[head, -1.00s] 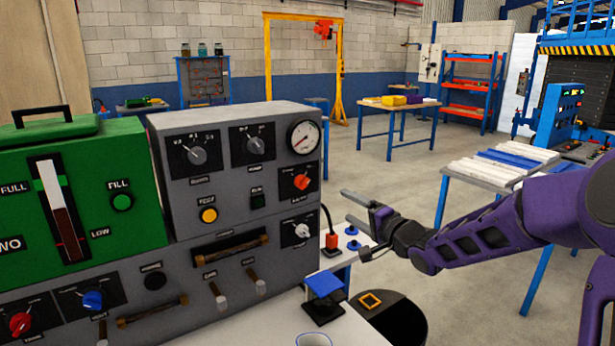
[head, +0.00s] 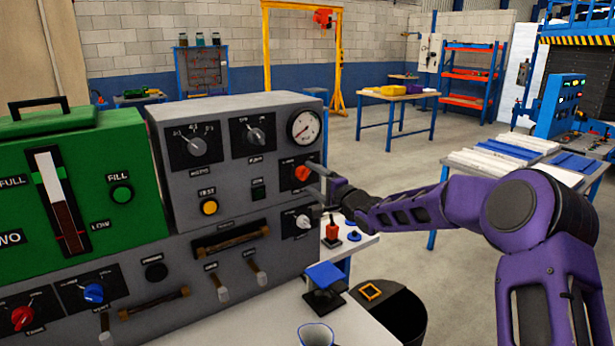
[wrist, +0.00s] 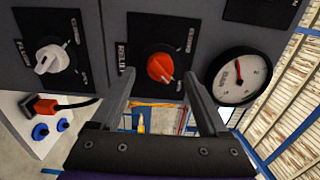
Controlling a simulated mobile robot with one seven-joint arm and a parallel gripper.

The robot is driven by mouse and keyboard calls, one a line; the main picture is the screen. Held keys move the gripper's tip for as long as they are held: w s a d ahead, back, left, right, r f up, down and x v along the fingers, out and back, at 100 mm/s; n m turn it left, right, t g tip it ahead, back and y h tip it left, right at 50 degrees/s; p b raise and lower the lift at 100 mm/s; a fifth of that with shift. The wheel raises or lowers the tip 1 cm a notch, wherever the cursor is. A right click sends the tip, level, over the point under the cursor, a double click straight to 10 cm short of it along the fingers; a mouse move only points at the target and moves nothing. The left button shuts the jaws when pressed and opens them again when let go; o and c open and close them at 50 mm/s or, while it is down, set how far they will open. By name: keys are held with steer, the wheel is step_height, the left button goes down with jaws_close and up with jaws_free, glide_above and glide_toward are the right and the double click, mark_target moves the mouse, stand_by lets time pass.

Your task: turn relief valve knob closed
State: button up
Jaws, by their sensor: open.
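The relief valve knob is the orange-red knob (head: 302,172) on the grey panel, below the round gauge. In the wrist view the orange knob (wrist: 160,68) sits on a black plate whose partly hidden label starts "RELI". My gripper (head: 314,179) is open and empty, just in front of the panel at the knob's right. In the wrist view my two fingertips (wrist: 159,75) appear on either side of the knob. I see no clear contact with it; the remaining gap is hard to judge.
A white knob (wrist: 54,58) is on the neighbouring plate. The round gauge (wrist: 240,78) lies close to one finger. An orange-red plug (head: 332,230) and blue knobs stand on the white bench below.

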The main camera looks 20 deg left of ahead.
mark_target(304, 174)
steer(key=shift+x, duration=1.35)
jaws_close()
